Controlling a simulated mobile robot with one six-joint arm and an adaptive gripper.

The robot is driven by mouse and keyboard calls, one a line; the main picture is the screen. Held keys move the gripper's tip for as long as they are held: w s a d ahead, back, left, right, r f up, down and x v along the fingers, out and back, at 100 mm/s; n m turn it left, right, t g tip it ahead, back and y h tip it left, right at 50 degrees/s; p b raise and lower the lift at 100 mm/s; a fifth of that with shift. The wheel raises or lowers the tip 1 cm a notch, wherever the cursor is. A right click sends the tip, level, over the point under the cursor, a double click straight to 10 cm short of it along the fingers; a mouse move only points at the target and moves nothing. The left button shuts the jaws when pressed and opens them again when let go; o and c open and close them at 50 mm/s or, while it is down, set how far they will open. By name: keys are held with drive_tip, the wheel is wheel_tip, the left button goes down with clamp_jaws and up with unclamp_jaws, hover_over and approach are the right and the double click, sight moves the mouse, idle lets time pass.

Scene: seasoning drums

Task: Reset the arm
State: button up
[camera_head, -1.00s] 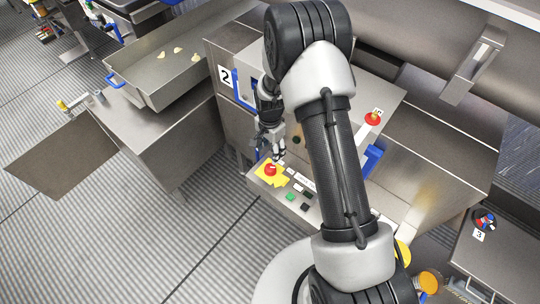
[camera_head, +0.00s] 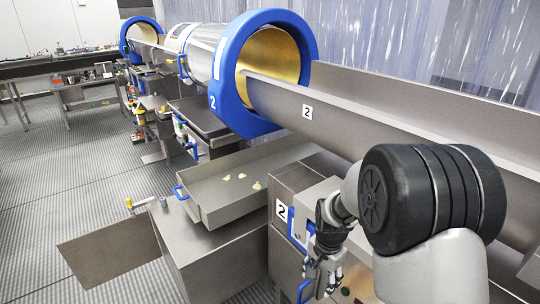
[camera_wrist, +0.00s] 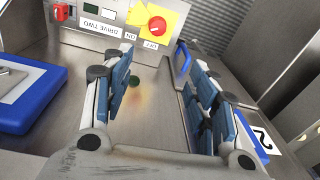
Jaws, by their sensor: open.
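My gripper (camera_head: 320,278) is open and empty, pointing down beside the steel cabinet marked 2 in the head view. In the wrist view its two blue-padded fingers (camera_wrist: 160,85) stand apart with nothing between them. Beyond the fingertips is a control panel with a red rotary switch (camera_wrist: 157,25) on a yellow plate, with OFF and ON labels. A "DRIVE TWO" label (camera_wrist: 100,27) and a green button (camera_wrist: 91,8) sit on the same panel. The switch is apart from the fingers. My arm covers much of the cabinet's right side in the head view.
A steel tray (camera_head: 215,203) with a few yellowish pieces stands left of the cabinet. A blue-rimmed drum (camera_head: 228,75) and a long trough (camera_head: 400,120) are behind. A blue handle (camera_wrist: 182,64) is close to the right finger. Open floor (camera_head: 60,200) lies at the left.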

drive_tip(key=s+r+n+t, duration=0.1)
drive_tip(key=s+r+n, duration=0.1)
drive_tip(key=s+r, duration=0.55)
drive_tip(key=s+r+n+t, duration=0.1)
drive_tip(key=s+r+n, duration=0.25)
drive_tip(key=r, duration=0.65)
drive_tip(key=s+r+n+t, duration=0.1)
drive_tip(key=s+r+n, duration=0.3)
drive_tip(key=s, duration=1.1)
drive_tip(key=shift+a+r+t, duration=0.15)
drive_tip(key=shift+t, duration=0.15)
